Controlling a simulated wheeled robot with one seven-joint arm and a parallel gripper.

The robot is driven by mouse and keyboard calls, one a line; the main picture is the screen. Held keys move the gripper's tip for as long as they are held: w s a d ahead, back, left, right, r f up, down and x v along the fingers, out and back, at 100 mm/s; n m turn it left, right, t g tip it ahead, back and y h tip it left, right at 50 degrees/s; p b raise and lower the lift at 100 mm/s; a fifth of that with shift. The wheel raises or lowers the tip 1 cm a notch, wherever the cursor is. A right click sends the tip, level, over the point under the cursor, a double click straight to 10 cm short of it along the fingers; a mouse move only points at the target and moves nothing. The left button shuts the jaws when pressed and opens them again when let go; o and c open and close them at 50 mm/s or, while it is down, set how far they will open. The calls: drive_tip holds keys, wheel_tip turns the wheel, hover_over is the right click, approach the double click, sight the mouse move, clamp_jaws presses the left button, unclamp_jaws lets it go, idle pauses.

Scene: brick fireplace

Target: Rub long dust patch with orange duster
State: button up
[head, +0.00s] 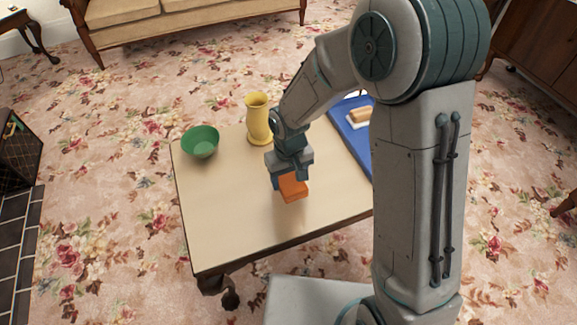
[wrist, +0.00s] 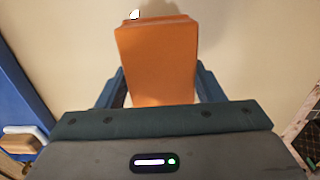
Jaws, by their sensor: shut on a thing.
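My gripper (head: 287,180) is shut on the orange duster (head: 292,188) over the middle of the low table. In the wrist view the orange duster (wrist: 158,60) sits between the two dark fingers of my gripper (wrist: 160,88). A shadow lies beside the duster on the tabletop; I cannot tell whether it touches the surface. A small white spot (wrist: 134,14) shows at the duster's far edge in the wrist view. I cannot make out a long dust patch on the visible tabletop.
The table (head: 215,215) holds a green bowl (head: 201,142) at its far left corner and a yellow vase (head: 258,120) at the back. A blue tray (head: 357,138) with a brown-and-white brush-like object (head: 360,115) lies at the right. The table's front left is clear.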

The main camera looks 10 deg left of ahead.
drive_tip(key=shift+r+p, duration=0.6)
drive_tip(key=shift+r, duration=0.6)
